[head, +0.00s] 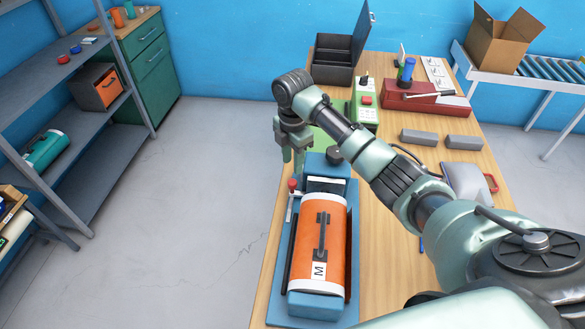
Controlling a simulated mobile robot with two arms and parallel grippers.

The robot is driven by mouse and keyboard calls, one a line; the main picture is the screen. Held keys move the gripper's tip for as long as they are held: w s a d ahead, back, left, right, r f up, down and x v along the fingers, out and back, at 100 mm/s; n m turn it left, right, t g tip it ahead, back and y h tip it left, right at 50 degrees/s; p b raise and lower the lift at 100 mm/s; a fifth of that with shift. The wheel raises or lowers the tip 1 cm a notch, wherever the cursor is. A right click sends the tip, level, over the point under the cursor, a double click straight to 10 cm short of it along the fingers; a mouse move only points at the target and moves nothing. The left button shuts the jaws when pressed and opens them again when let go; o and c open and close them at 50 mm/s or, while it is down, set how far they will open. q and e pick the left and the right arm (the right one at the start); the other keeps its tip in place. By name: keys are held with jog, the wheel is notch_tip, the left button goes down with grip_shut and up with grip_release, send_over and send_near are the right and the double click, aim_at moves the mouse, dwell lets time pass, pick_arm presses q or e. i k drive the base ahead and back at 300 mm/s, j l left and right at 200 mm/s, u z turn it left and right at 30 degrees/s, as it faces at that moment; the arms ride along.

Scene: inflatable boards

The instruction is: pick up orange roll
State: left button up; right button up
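The orange roll (334,238) has a black carry handle and a white label marked M. It lies lengthwise in a blue cradle (315,307) at the near left side of the wooden table. My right gripper (292,165) points down just beyond the far end of the roll, above the cradle's far left side. Its two fingers look apart, with nothing seen between them. It does not hold the roll. My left gripper is not in view.
A red-knobbed clamp (292,186) stands at the cradle's left edge. Grey blocks (419,137), a red toolbox (425,104), a green device (366,105) and an open black case (333,73) are farther back. A shelf (85,135) stands left; the floor between is clear.

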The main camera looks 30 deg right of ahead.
aim_at(322, 262)
jog(key=k+j, duration=0.15)
jog(key=j, duration=0.25)
jog(key=k+j, duration=0.15)
jog(key=j, duration=0.25)
jog(key=k+j, duration=0.15)
jog(key=j, duration=0.2)
jog(key=k+j, duration=0.15)
jog(key=j, duration=0.25)
jog(key=k+j, duration=0.15)
jog(key=j, duration=0.25)
